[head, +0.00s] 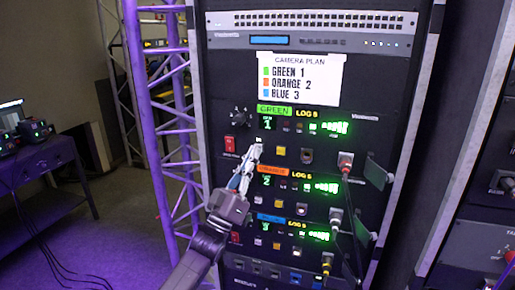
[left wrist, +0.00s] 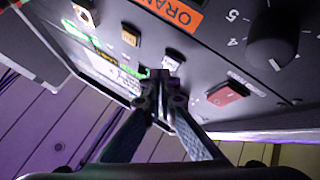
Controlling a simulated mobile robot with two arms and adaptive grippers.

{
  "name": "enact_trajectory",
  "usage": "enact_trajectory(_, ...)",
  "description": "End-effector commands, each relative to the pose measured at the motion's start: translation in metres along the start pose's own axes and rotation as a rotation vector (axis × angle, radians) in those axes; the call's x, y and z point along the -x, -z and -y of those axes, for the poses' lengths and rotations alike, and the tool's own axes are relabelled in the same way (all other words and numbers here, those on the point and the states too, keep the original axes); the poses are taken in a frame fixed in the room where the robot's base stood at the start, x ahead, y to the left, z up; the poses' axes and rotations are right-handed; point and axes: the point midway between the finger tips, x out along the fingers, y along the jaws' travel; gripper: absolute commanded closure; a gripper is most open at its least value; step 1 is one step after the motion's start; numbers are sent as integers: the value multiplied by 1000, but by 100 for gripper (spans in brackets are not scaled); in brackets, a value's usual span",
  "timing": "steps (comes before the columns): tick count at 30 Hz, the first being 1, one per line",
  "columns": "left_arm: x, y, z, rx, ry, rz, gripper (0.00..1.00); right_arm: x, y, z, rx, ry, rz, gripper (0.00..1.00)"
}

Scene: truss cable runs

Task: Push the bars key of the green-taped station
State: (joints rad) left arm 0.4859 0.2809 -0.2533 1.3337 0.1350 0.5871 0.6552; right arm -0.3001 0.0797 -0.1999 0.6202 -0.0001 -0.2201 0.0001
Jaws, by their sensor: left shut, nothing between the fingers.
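The green-taped station is the top one in the head view, with green tape (head: 274,110) and a lit green display (head: 335,127). Its lower row has a red switch (head: 229,144) and a yellow key (head: 280,151). My left gripper (head: 256,149) is shut and empty, its fingertips at this row between those two. In the left wrist view, the fingertips (left wrist: 158,74) are beside a pale key (left wrist: 173,57), left of the red switch (left wrist: 228,95). The yellow key (left wrist: 130,35) is further left. Lettering on the pale key is unreadable, and contact cannot be told. My right gripper is not in view.
The orange-taped station (head: 274,170) is just below, the blue-taped station (head: 270,218) lower still. Cables hang from plugs at the rack's right. A camera plan sheet (head: 297,78) is above. A purple truss (head: 165,120) stands left of the rack.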

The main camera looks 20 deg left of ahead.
Motion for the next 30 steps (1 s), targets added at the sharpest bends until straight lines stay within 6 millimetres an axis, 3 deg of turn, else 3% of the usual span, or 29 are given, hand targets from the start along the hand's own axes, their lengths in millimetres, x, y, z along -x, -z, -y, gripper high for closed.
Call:
enact_trajectory(8, 1, 2, -2, 0, 0, 0, 100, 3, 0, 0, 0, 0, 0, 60)
enact_trajectory(21, 31, 25, -24, 1, 0, 0, 100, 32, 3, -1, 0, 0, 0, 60)
enact_trajectory(30, 42, 31, -31, 0, 0, -1, 100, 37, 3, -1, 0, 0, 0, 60)
